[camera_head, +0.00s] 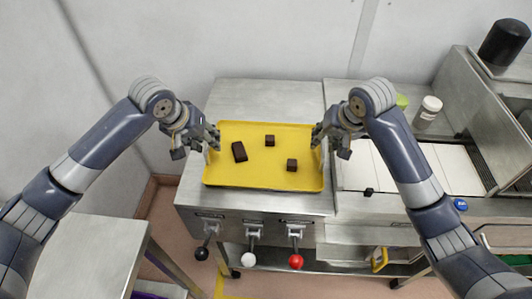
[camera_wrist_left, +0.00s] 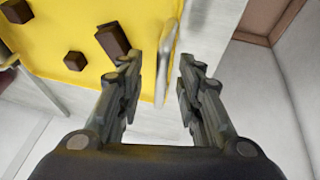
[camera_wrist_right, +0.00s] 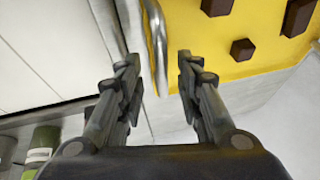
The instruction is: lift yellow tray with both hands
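The yellow tray (camera_head: 248,176) lies flat on a steel worktop and carries a long dark brown block (camera_head: 239,152) and two small brown cubes (camera_head: 269,141). My left gripper (camera_head: 215,139) is at the tray's left edge. In the left wrist view, a metal handle (camera_wrist_left: 166,60) of the tray stands between its open fingers, apart from both. My right gripper (camera_head: 319,138) is at the right edge. In the right wrist view, the other handle (camera_wrist_right: 158,45) lies between its open fingers, with a gap to each.
The steel worktop (camera_head: 265,97) is bare behind the tray. Levers with black, white and red knobs (camera_head: 296,261) hang below its front.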

